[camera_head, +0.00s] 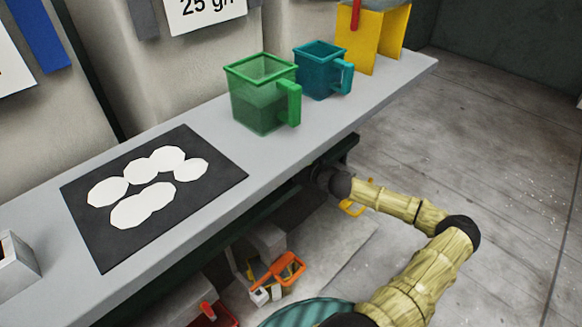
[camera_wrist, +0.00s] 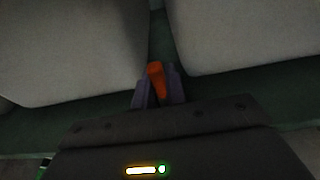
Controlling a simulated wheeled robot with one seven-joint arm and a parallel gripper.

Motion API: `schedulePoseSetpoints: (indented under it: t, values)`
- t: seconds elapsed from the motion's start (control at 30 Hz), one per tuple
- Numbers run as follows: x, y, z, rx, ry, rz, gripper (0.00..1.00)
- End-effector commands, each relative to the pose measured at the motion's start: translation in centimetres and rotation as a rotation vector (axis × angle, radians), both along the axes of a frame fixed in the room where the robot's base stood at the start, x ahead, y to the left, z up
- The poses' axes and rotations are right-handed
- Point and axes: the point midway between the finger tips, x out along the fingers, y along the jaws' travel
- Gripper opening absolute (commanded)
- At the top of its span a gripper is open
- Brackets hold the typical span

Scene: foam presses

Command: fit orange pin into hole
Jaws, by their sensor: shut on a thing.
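The orange pin (camera_wrist: 155,78) stands between the two purple fingers of my gripper (camera_wrist: 160,88) in the wrist view. My gripper is shut on it, and the pin's far end sticks out past the fingertips. In the head view my arm reaches to the dark underside of the grey shelf (camera_head: 330,124), and the gripper and pin are hidden there. The hole cannot be made out in either view.
In the wrist view, two pale bulky shapes (camera_wrist: 75,45) (camera_wrist: 245,35) flank a dark green strip. On the shelf are a black mat (camera_head: 225,172) with several white discs, a green jug (camera_head: 262,95), a teal jug (camera_head: 320,70) and a yellow stand (camera_head: 365,40).

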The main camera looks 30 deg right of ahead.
Motion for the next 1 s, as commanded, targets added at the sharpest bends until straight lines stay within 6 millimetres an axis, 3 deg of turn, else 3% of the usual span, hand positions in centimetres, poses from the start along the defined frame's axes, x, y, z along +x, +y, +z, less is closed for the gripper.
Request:
schedulePoseSetpoints:
  t: [0.37,0.73,1.0]
  values:
    - [-0.3,0.1,1.0,0.001,-0.001,0.000,0.00]
    - [-0.5,0.2,7.9,-0.001,-0.001,0.000,0.00]
    - [-5.9,2.7,7.4,0.006,-0.001,0.001,0.00]
